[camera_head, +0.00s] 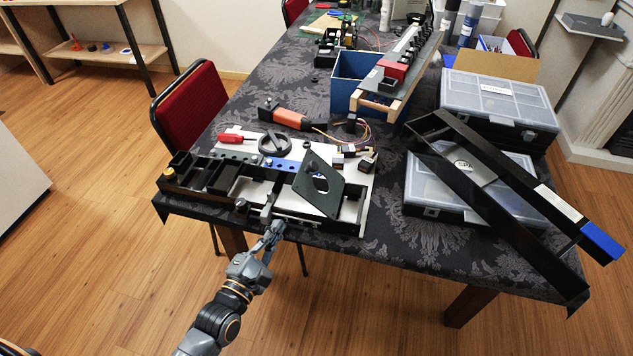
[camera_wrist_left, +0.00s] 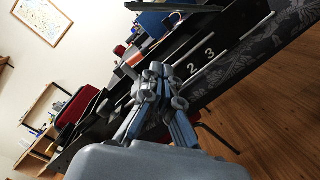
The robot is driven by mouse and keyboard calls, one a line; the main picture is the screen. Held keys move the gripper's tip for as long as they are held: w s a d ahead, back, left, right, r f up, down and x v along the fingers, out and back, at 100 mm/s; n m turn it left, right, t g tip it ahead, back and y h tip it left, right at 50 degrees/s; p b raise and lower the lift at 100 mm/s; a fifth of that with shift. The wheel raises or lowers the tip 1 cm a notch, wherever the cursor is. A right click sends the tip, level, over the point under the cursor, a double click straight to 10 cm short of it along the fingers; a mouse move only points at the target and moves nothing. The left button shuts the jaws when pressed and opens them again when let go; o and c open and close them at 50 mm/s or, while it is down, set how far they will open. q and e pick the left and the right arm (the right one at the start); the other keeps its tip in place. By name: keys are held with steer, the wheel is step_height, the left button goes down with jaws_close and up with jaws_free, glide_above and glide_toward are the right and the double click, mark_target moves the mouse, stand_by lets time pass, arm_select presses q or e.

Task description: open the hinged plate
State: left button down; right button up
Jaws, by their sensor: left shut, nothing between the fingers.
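The hinged plate (camera_head: 318,184) is a dark plate with a hole in its middle. It stands tilted up over the right part of a long black cockpit panel (camera_head: 216,184) at the front edge of the table. My left gripper (camera_head: 275,229) is shut and empty at the front side of this panel, just below and left of the plate. I cannot tell whether its fingertips touch the panel. The left wrist view shows the closed fingers (camera_wrist_left: 156,82) in front of the panel's dark side, which bears white numbers. My right gripper is out of view.
The patterned tablecloth (camera_head: 400,240) is bare right of the panel. A red-handled tool (camera_head: 236,137), a black ring (camera_head: 274,144) and an orange block (camera_head: 287,118) lie behind it. Clear-lidded cases (camera_head: 497,100) and a long black frame (camera_head: 500,190) lie at the right. A red chair (camera_head: 190,104) stands left.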

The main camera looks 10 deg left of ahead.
mark_target(295, 182)
arm_select(q)
steer(key=w+r+n, duration=0.1)
steer(key=w+r, duration=0.1)
steer(key=w, duration=0.1)
steer(key=w+d+r+n+t+p, duration=0.1)
steer(key=w, duration=0.3)
steer(key=w+d+r+n, duration=0.1)
steer(key=w+r, duration=0.1)
steer(key=w, duration=0.1)
steer(key=shift+w+d+r+t, duration=0.1)
steer(key=shift+w+r+t, duration=0.05)
steer(key=shift+r+t, duration=0.15)
